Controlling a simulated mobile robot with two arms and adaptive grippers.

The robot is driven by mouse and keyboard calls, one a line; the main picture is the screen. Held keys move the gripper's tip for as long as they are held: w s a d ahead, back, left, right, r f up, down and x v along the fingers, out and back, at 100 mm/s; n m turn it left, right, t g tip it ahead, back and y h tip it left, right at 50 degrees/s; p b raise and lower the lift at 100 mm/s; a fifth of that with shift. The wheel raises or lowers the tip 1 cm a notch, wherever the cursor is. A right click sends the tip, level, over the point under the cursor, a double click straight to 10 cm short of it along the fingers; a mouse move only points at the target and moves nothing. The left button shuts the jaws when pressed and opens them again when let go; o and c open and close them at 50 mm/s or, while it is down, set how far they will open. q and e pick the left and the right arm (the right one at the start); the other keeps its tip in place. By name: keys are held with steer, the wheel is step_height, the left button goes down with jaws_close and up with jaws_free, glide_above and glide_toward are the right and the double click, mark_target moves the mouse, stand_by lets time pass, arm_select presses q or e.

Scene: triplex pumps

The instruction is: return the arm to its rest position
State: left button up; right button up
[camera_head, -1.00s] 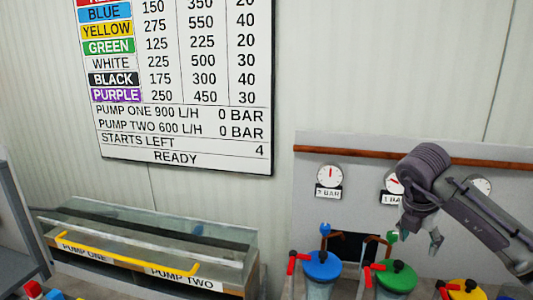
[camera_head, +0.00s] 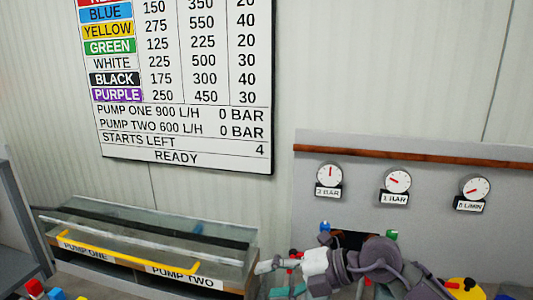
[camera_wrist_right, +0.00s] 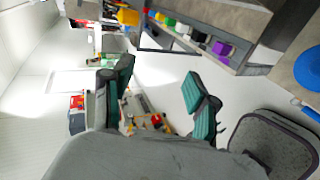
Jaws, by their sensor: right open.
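My right arm comes in from the lower right in the head view, low in front of the pump panel. My left gripper is not in view.
The clear box with a yellow rail (camera_head: 130,258) stands at lower left. Gauges (camera_head: 329,175) sit on the grey panel (camera_head: 420,220) behind the arm. A yellow pump top (camera_head: 464,290) is at lower right. A wall board (camera_head: 185,90) reads READY. The wrist view shows a shelf with coloured items (camera_wrist_right: 220,48).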

steer(key=s+a+r+m+t+y, duration=0.2)
steer(key=s+a+r+t+y, duration=0.1)
steer(key=r+y, duration=0.35)
steer(key=w+d+r+m+t+h, duration=0.3)
steer(key=d+m+t+h, duration=0.2)
steer(key=d+m+t, duration=0.7)
steer(key=s+d+f+m+g+h, duration=0.2)
steer(key=d+f+m+h, duration=0.3)
steer(key=f+m+h, duration=0.4)
steer(key=s+d+f+m+g+h, duration=0.1)
steer(key=s+d+f+m+h, duration=0.2)
steer(key=d+f+m+h, duration=0.45)
steer(key=s+a+f+g+y, duration=0.25)
steer(key=s+f+g, duration=0.85)
steer(key=s+f, duration=0.8)
steer(key=s+f+g, duration=0.1)
steer(key=s+f, duration=0.1)
steer(key=f, duration=1.1)
steer(key=s+f+g, duration=0.1)
steer(key=s+f, duration=0.2)
steer(key=f, duration=1)
steer(key=s+d+f, duration=0.3)
steer(key=s+f, duration=1.1)
steer(key=s, duration=0.1)
steer(key=shift+s+f+g, duration=0.15)
steer(key=shift+f+g, duration=0.2)
steer(key=shift+g, duration=0.05)
